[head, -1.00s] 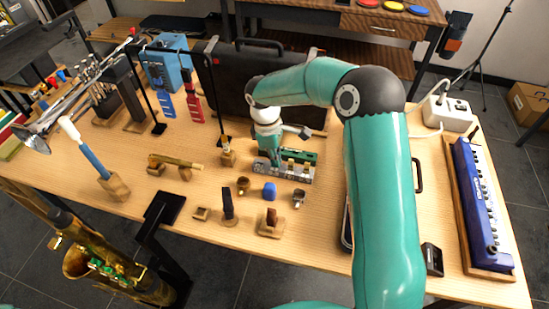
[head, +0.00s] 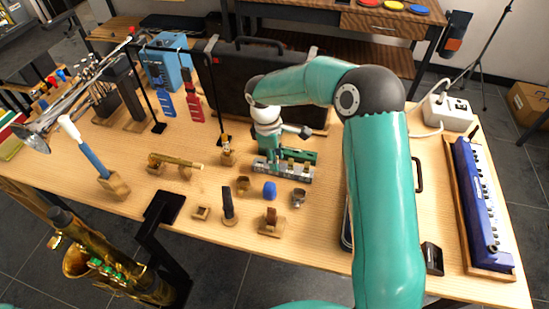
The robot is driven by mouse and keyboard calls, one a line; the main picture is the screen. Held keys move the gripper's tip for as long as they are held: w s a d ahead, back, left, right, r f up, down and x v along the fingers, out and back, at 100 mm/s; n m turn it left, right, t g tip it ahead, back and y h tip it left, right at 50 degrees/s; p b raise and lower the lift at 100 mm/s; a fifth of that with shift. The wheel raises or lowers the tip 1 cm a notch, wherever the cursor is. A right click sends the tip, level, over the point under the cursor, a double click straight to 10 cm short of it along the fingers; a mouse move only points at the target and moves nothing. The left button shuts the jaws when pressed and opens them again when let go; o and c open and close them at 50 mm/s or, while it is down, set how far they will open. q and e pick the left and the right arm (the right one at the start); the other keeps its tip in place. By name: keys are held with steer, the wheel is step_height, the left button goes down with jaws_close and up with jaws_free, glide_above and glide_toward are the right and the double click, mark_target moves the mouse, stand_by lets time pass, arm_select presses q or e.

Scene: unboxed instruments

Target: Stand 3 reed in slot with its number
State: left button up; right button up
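My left gripper is not in view.
In front of the holder stand a blue cap (head: 269,191), small metal pieces and wooden stands (head: 271,224). A black case (head: 250,85) stands behind. A blue keyboard instrument (head: 478,205) lies at the right. A brass piece on stands (head: 175,161) lies left.

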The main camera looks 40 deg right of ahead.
step_height(320, 180, up, 12)
steer(key=w+a, duration=0.1)
steer(key=shift+w, duration=0.2)
steer(key=shift+f, duration=0.15)
stand_by(0.4)
